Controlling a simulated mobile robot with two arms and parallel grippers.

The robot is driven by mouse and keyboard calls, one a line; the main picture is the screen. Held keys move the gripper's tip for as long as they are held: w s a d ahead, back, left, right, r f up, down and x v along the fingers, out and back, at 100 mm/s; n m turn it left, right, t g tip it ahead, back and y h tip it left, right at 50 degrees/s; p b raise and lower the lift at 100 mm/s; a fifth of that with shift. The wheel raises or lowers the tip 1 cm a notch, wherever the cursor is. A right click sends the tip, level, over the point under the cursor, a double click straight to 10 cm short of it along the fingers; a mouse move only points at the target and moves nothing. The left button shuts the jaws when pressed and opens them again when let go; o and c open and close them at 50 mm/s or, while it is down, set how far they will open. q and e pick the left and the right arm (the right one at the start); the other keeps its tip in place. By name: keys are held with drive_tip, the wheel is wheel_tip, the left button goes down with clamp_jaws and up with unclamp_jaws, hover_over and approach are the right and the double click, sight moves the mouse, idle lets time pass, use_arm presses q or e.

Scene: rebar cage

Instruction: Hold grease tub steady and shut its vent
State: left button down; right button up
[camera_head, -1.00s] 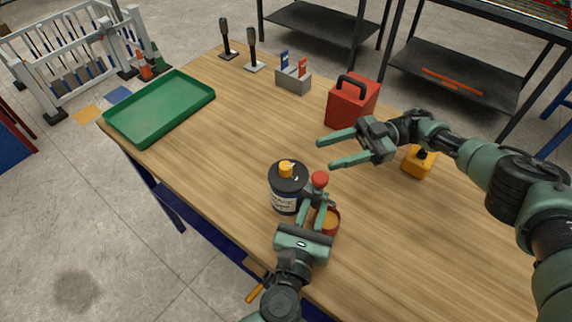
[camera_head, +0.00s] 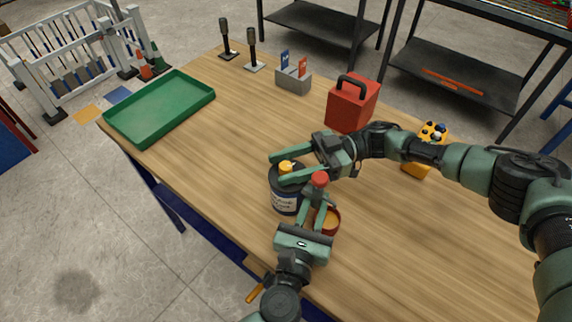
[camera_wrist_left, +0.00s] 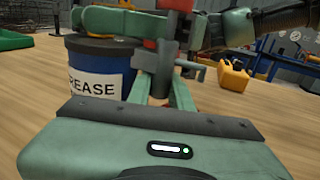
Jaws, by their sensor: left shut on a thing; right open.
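The dark blue grease tub (camera_head: 287,203) stands upright near the table's front edge. A yellow vent cap (camera_head: 286,167) sits on its black lid. The tub's label shows in the left wrist view (camera_wrist_left: 97,84). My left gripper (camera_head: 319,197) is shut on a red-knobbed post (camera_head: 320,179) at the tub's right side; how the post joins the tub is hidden. My right gripper (camera_head: 277,170) is open over the lid, one finger behind the cap and one in front. I cannot tell whether they touch the cap.
An orange-brown cup (camera_head: 332,222) stands close beside my left gripper. A yellow container (camera_head: 414,167) is partly behind my right arm. A red can (camera_head: 352,104), a grey holder (camera_head: 293,82) and a green tray (camera_head: 135,124) stand further back. The table's middle left is clear.

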clamp_jaws()
drive_tip(key=shift+a+n+g+h, duration=0.2)
drive_tip(key=shift+n+g+h, duration=0.7)
drive_tip(key=shift+n+g, duration=0.65)
drive_tip(key=shift+s+f+n+g+h, duration=0.1)
drive_tip(key=shift+f+n+g+h, duration=0.1)
drive_tip(key=shift+g+h, duration=0.3)
drive_tip(key=shift+s+f+n+g+h, duration=0.1)
drive_tip(key=shift+f+g+h, duration=0.1)
drive_tip(key=shift+g, duration=0.45)
drive_tip(key=shift+r+n, duration=0.1)
drive_tip(key=shift+n, duration=0.15)
drive_tip(key=shift+d+r+g+h, duration=0.1)
drive_tip(key=shift+g+h, duration=0.2)
drive_tip(key=shift+g, duration=0.1)
drive_tip(key=shift+r, duration=0.1)
unclamp_jaws()
drive_tip(key=shift+r, duration=0.1)
